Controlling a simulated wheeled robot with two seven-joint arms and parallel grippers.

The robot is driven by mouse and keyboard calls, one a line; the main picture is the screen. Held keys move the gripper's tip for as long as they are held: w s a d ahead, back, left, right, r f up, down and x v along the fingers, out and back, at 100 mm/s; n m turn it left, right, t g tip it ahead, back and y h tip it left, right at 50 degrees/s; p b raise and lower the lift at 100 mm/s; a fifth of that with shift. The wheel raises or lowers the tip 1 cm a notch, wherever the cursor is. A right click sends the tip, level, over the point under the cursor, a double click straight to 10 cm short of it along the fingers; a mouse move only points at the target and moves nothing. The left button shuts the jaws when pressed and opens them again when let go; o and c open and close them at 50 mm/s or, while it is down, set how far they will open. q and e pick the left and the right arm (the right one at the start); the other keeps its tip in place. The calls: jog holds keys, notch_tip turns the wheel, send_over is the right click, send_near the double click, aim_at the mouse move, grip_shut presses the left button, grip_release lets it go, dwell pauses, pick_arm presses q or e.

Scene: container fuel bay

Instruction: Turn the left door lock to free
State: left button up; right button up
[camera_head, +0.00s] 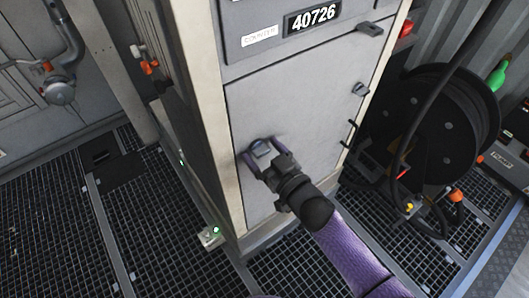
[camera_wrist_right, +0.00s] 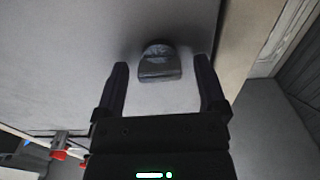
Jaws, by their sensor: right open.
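The left door lock (camera_head: 261,149) is a small grey knob low on the left side of the grey cabinet door (camera_head: 290,105). In the right wrist view the lock (camera_wrist_right: 159,62) is a rounded dark grey piece standing out from the panel. My right gripper (camera_head: 259,158) is open in front of the door, with its fingers on either side of the lock. In the right wrist view the gripper (camera_wrist_right: 160,78) shows a gap between each finger and the lock. I cannot tell the depth of the fingertips exactly. My left gripper is not in view.
A number plate (camera_head: 313,17) reading 40726 is above the door. A black hose reel (camera_head: 440,120) stands to the right. Grated floor (camera_head: 140,225) lies open at left.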

jog(key=c, duration=0.6)
grip_shut()
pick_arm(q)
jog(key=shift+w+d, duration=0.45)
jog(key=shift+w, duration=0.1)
